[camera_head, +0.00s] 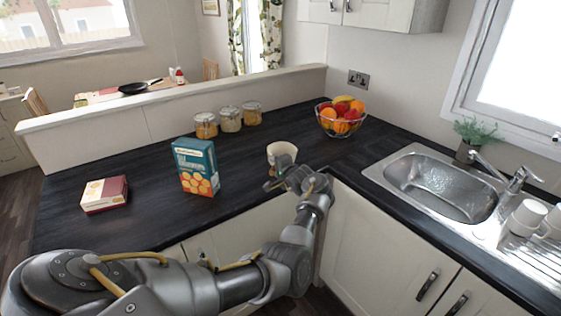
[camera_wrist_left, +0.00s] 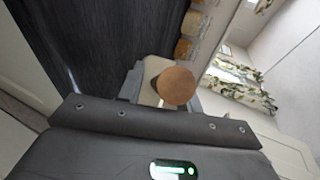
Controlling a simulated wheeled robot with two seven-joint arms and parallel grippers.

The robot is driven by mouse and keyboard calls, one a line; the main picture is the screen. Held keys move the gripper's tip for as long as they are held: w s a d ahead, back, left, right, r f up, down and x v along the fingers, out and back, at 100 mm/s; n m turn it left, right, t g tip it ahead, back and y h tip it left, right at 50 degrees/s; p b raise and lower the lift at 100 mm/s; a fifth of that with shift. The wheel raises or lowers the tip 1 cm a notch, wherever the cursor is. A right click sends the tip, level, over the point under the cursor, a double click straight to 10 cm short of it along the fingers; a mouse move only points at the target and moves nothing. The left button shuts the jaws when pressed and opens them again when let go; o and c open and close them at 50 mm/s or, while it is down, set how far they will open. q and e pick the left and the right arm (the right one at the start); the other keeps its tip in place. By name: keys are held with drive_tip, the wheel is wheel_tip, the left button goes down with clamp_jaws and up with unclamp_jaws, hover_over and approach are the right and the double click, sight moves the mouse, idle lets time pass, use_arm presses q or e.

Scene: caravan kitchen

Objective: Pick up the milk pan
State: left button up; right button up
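The milk pan (camera_head: 282,150) is a small cream pan on the dark worktop, near the inner corner of the counter. My left gripper (camera_head: 279,172) is at its near side and covers its lower part. In the left wrist view, a round brown wooden end (camera_wrist_left: 177,86), apparently the pan's handle, stands in front of the cream pan body (camera_wrist_left: 151,76). Grey finger parts of my left gripper (camera_wrist_left: 160,98) show on both sides of it. The handle hides the gap, so I cannot tell whether the fingers touch it. My right gripper is not in view.
A teal box (camera_head: 196,167) and a small red and cream box (camera_head: 104,194) stand left of the pan. Several jars (camera_head: 230,118) are behind. A fruit bowl (camera_head: 340,117) is at the back right, and a sink (camera_head: 440,184) is further right.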

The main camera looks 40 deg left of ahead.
use_arm(q)
clamp_jaws()
